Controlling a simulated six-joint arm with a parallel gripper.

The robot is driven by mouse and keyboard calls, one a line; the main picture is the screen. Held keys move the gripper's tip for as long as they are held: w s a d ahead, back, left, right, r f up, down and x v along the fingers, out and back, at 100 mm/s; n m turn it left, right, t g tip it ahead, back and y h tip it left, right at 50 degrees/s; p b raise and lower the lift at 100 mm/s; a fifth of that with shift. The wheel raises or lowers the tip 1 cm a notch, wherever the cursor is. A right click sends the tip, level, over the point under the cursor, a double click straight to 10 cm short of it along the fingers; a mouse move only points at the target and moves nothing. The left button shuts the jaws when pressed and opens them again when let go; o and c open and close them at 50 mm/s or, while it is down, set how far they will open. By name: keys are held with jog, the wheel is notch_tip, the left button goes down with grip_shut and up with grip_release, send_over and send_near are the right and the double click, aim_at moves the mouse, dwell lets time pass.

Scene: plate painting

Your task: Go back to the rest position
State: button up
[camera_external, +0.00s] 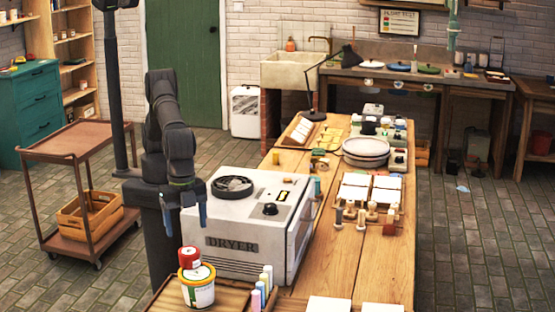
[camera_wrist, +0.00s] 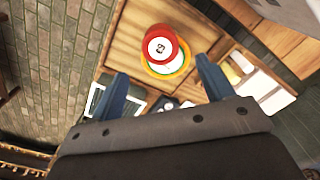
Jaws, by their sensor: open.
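My gripper (camera_external: 186,218) hangs at the end of my folded arm, in front of the dryer's left side in the external view. Its two blue fingers are spread with nothing between them, and they also show in the wrist view (camera_wrist: 162,78). Below the gripper, a red jar (camera_external: 190,257) sits on a white tub (camera_external: 198,292) with a coloured band. The jar also shows from above in the wrist view (camera_wrist: 160,46), just beyond the fingertips and apart from them.
The white dryer (camera_external: 232,245) stands on the wooden table (camera_external: 330,262), close to my arm. Several pastel bottles (camera_external: 262,288) stand right of the tub. A brown cart (camera_external: 80,142) stands at left.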

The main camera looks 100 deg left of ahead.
aim_at(189, 251)
notch_tip(189, 251, down, 9)
jog(key=shift+r, duration=1.8)
